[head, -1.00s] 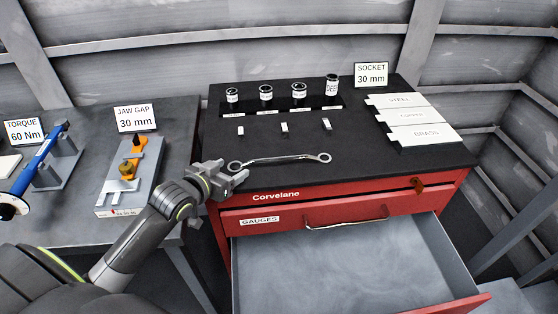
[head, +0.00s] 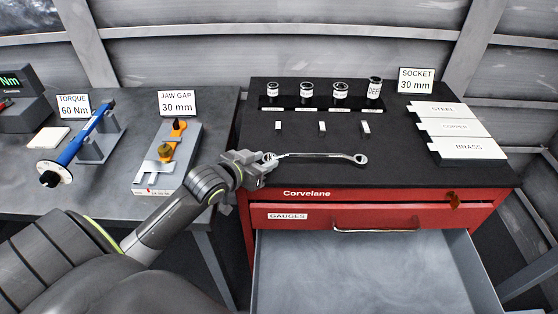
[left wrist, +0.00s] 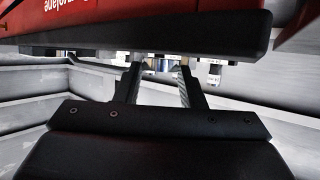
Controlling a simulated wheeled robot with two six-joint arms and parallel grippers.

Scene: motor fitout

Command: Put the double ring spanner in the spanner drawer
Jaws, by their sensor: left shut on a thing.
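The double ring spanner (head: 322,156) is a long silver bar with a ring at each end. It shows in the head view near the front edge of the red cabinet's black top (head: 440,181), lying roughly left to right. My left gripper (head: 268,162) is shut on its left ring end, partly hiding that ring. I cannot tell whether the spanner still touches the top. In the left wrist view my two fingers (left wrist: 158,88) show, but the spanner is not clear. A grey drawer (head: 365,275) stands open below; its own label is out of view. My right gripper is not in view.
A closed drawer labelled GAUGES (head: 288,216) is above the open one. Several sockets (head: 340,90) stand in a black rack at the back of the top. Material plates (head: 455,128) lie at the right. A side bench (head: 105,205) holds a blue torque wrench (head: 85,142).

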